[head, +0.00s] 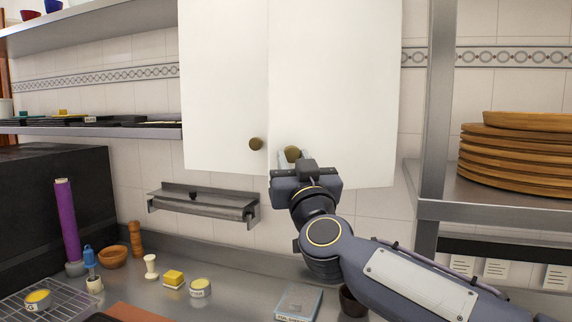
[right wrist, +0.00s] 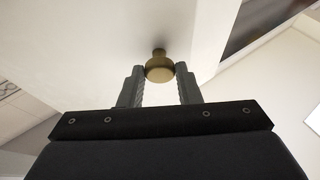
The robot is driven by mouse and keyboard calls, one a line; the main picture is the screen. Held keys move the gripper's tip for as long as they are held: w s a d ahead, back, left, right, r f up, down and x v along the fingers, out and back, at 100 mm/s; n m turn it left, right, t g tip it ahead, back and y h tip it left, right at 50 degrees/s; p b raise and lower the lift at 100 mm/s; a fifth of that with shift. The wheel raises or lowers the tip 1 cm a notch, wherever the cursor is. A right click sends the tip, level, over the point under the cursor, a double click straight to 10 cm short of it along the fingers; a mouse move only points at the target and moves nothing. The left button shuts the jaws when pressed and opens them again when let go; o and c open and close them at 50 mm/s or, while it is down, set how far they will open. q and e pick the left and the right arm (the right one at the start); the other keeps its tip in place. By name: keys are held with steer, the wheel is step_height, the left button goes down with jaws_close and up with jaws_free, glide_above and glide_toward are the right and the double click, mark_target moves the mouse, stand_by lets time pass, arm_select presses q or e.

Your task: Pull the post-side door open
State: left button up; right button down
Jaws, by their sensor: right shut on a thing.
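A white wall cabinet has two doors, the left door (head: 225,85) and the post-side door (head: 335,85) on the right, nearer the metal post (head: 436,120). In the head view the two doors look flush, with no clear gap between them. My right gripper (head: 291,160) is at the lower left corner of the post-side door, shut on its round brass knob (head: 292,153). In the right wrist view the knob (right wrist: 159,68) sits between the tips of the two fingers (right wrist: 160,80). My left gripper is not in view.
The left door has its own brass knob (head: 256,144) close by. A metal rack shelf (head: 500,205) with stacked wooden plates (head: 520,150) stands at the right. Below, the counter (head: 240,275) holds small jars, a purple roll (head: 67,220) and a bowl (head: 113,257).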

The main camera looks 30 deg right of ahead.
steer(key=s+d+n+y+b, duration=0.4)
steer(key=s+y, duration=0.5)
steer(key=s, duration=0.2)
steer(key=s+d+n+g+y+b, duration=0.1)
steer(key=s+d+n+y+b, duration=0.4)
steer(key=s+y, duration=0.4)
steer(key=shift+s+n+g, duration=0.3)
steer(key=shift+s, duration=0.8)
steer(key=shift+r, duration=0.15)
steer(key=c, duration=1.5)
jaws_free()
steer(key=o, duration=0.4)
steer(key=shift+w, duration=0.1)
steer(key=shift+o, duration=0.2)
steer(key=shift+y, duration=0.3)
steer(key=shift+a, duration=0.1)
